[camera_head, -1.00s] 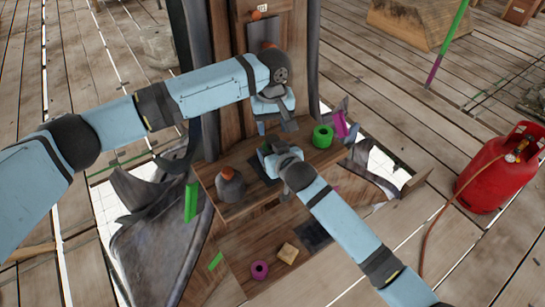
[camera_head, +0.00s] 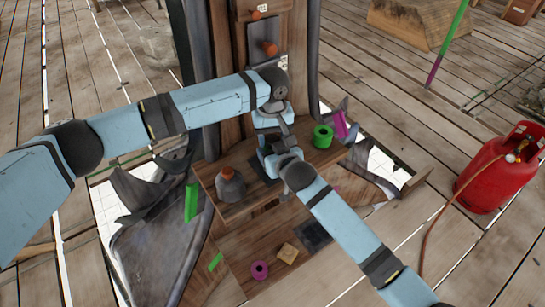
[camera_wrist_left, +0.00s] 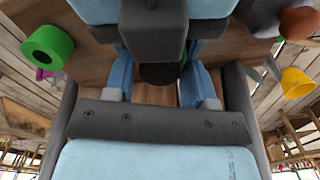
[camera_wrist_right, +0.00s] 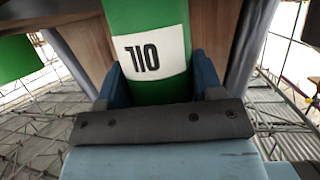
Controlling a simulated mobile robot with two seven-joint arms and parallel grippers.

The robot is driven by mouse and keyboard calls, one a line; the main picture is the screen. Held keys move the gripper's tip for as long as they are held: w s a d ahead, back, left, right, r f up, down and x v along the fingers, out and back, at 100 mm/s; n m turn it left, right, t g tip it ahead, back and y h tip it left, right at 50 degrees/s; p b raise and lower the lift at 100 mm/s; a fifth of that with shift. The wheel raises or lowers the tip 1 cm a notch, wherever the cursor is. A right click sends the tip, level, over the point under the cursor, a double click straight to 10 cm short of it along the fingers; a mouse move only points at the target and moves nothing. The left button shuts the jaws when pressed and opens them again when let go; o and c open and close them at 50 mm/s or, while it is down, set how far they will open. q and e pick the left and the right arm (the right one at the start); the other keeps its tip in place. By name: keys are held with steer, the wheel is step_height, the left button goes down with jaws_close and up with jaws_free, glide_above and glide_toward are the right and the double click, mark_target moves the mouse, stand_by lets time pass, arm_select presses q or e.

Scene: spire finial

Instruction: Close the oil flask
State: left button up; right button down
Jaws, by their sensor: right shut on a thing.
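The green oil flask (camera_wrist_right: 145,40) with a white OIL label stands between the fingers of my right gripper (camera_wrist_right: 158,82), which is shut on it. In the head view the flask is hidden behind my arms. My left gripper (camera_head: 272,128) is just above and behind my right gripper (camera_head: 268,158). In the left wrist view my left gripper (camera_wrist_left: 160,88) has its fingers wide apart, with a dark round piece (camera_wrist_left: 160,74) and a sliver of green between them. I cannot tell whether the dark piece is the flask's cap or whether it is seated.
A grey flask with an orange top (camera_head: 230,186) and a green ring (camera_head: 322,137) stand on the wooden ledge. A purple ring (camera_head: 259,270) and a tan block (camera_head: 288,252) lie lower down. A red gas cylinder (camera_head: 497,172) stands at the right.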

arm_select(q)
steer(key=shift+o, duration=0.8)
steer(key=shift+r, duration=2.4)
steer(key=shift+c, duration=1.4)
step_height(320, 180, up, 3)
steer(key=shift+r, duration=0.15)
steer(key=shift+f, duration=4.05)
